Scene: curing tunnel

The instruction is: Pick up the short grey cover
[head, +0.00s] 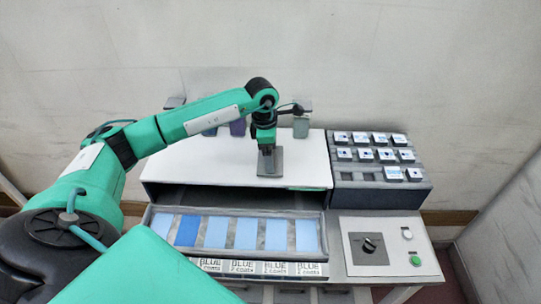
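My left arm reaches across from the left, and my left gripper (267,150) points down right over the cover. The fingertips reach the cover or hang just above it; the gripper hides part of it. I cannot tell whether the fingers are open or closed on it. My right gripper is not in view.
A tray (148,216) of several blue panels sits at the tunnel's front opening, above cards reading BLUE 2 coats. A dark rack (378,198) with small tiles stands on the right. A control panel (385,265) has a knob and buttons. Coloured plates hang behind the box.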

